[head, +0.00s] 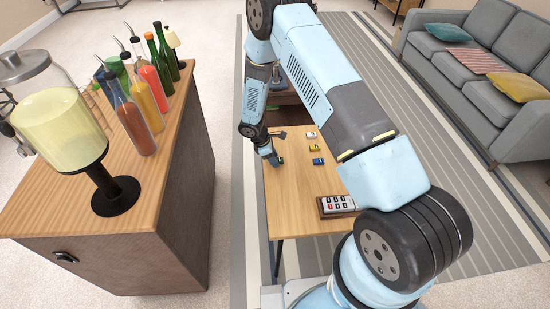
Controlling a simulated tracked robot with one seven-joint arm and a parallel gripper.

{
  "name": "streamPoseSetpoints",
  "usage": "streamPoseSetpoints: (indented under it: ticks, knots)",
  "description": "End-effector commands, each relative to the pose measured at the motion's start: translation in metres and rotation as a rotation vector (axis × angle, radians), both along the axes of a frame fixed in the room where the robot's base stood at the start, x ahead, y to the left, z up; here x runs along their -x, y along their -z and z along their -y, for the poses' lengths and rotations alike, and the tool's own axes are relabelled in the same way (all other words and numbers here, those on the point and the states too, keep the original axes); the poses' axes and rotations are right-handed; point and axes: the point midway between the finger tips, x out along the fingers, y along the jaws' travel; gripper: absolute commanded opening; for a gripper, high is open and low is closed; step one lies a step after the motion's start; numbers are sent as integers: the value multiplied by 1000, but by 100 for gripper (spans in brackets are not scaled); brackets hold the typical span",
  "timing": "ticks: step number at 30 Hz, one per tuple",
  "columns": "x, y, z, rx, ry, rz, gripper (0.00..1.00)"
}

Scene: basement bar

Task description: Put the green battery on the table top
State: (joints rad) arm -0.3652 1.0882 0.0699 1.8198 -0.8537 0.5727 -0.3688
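The wooden table top (288,212) lies in the middle of the head view, partly hidden behind my arm. My gripper (275,160) points down over its left edge, low near the surface. A small dark green thing, likely the green battery (281,160), shows right at the fingertips. It is too small to tell whether the fingers are closed on it, or whether it touches the table.
A brown tray with a white panel (338,204) lies near the table's front. At left, a wooden bar cabinet (185,130) carries bottles (132,117) and a drink dispenser (62,125). A grey sofa (490,80) stands right. Bare table lies left of the tray.

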Motion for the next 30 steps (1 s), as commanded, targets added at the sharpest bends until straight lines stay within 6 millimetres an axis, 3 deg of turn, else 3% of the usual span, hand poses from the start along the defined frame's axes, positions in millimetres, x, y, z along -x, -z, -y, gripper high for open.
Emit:
streamPoseSetpoints:
  ticks: [11, 24, 30]
  knots:
    - [-1, -8, -2, -1, 0, 2, 53]
    - [-1, -79, -32, -2, 1, 4, 53]
    - [-1, -103, -42, -1, -1, 2, 53]
